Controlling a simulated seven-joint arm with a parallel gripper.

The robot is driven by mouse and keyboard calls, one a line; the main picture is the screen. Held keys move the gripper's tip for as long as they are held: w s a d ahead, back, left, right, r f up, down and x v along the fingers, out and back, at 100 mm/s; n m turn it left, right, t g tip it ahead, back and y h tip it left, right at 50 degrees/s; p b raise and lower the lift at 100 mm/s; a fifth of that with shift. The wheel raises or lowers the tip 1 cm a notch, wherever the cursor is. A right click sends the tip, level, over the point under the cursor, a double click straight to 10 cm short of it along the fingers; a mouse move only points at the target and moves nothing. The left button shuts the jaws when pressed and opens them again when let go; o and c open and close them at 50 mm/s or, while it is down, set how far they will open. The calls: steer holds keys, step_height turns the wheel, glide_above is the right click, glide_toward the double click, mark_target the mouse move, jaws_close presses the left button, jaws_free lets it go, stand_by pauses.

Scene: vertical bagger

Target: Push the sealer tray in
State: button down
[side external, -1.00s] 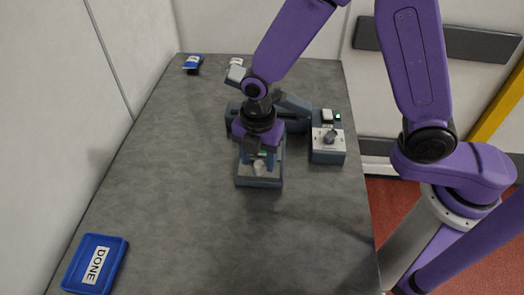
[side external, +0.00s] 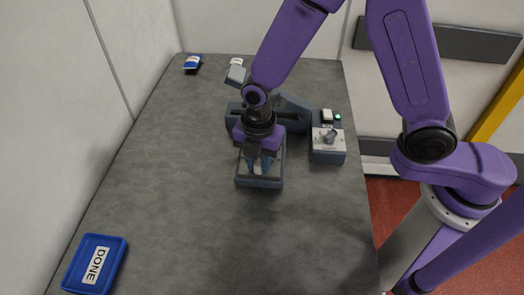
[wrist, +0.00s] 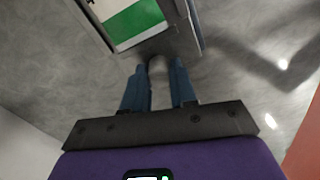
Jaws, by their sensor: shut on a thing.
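The sealer tray (side external: 262,183) is a dark grey tray sticking out at the front of the dark sealer (side external: 240,122) on the table. In the wrist view the tray (wrist: 160,44) shows a green and white inner surface at the top. My gripper (side external: 258,169) points down over the tray in the side view. In the wrist view its blue fingers (wrist: 158,70) stand on both sides of a small grey handle (wrist: 157,64) at the tray's near edge, shut on it. The arm and gripper hide part of the sealer and tray in the side view.
A grey box with a pale top plate (side external: 328,142) stands right of the sealer, with a green light. A blue tray marked DONE (side external: 116,262) lies at the front left. A blue packet (side external: 192,63) lies at the back left.

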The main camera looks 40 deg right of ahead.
steer(key=shift+w+d, duration=1.65)
steer(key=shift+w, duration=0.05)
steer(key=shift+d, duration=0.1)
steer(key=shift+w+d, duration=0.4)
steer(key=shift+w, duration=0.1)
steer(key=c, duration=0.7)
jaws_free()
steer(key=shift+c, duration=0.2)
steer(key=shift+r, duration=2.55)
